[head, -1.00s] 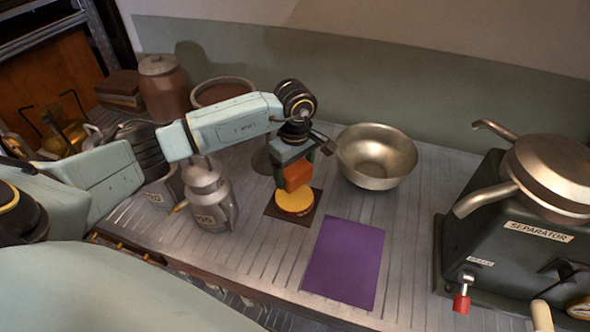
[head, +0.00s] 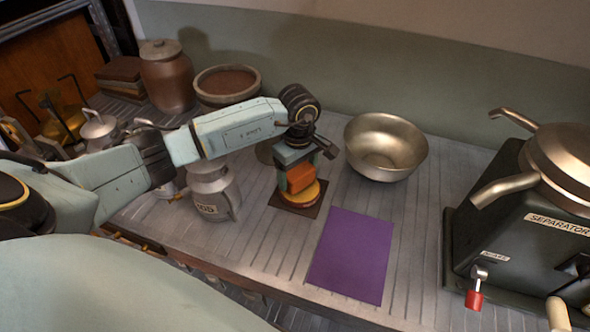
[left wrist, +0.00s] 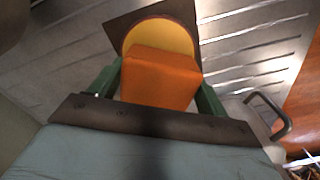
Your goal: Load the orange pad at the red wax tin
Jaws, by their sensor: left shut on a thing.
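My left gripper (head: 298,182) is shut on an orange block-like pad (head: 301,178), which also fills the middle of the left wrist view (left wrist: 160,78). The green fingers lie on either side of it. The pad is at the round tin with the yellow-orange top (head: 305,196), which shows a reddish rim in the left wrist view (left wrist: 160,36). The pad hides part of the tin; I cannot tell for certain whether they touch. The tin sits on a dark square mat (head: 283,203). My right gripper is not in view.
A purple sheet (head: 350,255) lies right of the mat. A metal bowl (head: 385,147) stands behind it. A metal milk can (head: 212,190) stands left of the mat. The dark separator (head: 520,235) fills the right side.

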